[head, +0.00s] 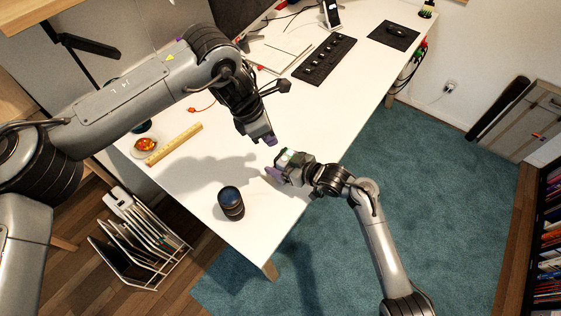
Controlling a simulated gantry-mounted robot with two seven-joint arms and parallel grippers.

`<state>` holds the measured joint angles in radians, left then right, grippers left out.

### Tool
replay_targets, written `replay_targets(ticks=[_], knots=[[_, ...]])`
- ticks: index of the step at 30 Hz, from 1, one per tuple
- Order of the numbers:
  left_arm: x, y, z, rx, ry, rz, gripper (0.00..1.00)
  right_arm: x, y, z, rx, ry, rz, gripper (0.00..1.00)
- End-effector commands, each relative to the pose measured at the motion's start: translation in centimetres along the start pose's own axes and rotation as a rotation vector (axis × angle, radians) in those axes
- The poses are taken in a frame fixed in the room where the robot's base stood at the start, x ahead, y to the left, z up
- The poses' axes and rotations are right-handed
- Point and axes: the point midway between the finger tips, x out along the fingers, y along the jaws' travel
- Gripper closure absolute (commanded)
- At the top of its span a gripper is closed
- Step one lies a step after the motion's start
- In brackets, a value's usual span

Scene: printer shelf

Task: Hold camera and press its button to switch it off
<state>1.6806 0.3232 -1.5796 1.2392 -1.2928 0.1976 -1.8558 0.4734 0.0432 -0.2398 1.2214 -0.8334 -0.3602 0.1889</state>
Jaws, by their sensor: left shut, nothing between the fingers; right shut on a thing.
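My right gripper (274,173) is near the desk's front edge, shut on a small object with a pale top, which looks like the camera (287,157). The gripper hides most of it, and its button cannot be made out. My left gripper (268,138) is shut and empty, with its purple fingertips a little above and to the left of the held object in the head view. The two grippers are close together but appear apart.
A black cylinder (231,203) stands on the white desk (330,110) near its front edge. A wooden ruler (174,145) and a small dish (145,146) lie at left. A keyboard (324,59) and mouse mat (394,35) are farther back. A file rack (140,245) is on the floor.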

Motion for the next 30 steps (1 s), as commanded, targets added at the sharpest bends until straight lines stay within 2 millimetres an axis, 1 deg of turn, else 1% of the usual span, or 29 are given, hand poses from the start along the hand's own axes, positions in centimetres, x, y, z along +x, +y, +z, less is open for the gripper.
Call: replay_targets(ticks=[17, 20, 25, 28, 30], knots=[[0.0, 0.0, 0.0, 0.002, 0.0, 0.0, 1.0, 0.0, 0.0, 0.1, 0.0, -0.001, 0.0, 0.72], [0.0, 0.4, -0.1, 0.011, 0.006, 0.019, 1.0, 0.0, 0.0, 0.1, 0.0, -0.001, 0.0, 0.72], [-0.1, 2.0, -0.4, 0.055, 0.037, 0.126, 1.0, 0.0, 0.0, 0.1, 0.0, -0.001, 0.0, 0.72], [-1.2, 3.0, 0.8, 0.118, 0.038, 0.239, 1.0, 0.0, 0.0, 0.1, 0.0, -0.001, 0.0, 0.72], [-2.1, 3.3, 2.0, 0.167, 0.024, 0.325, 1.0, 0.0, 0.0, 0.1, 0.0, -0.001, 0.0, 0.72]])
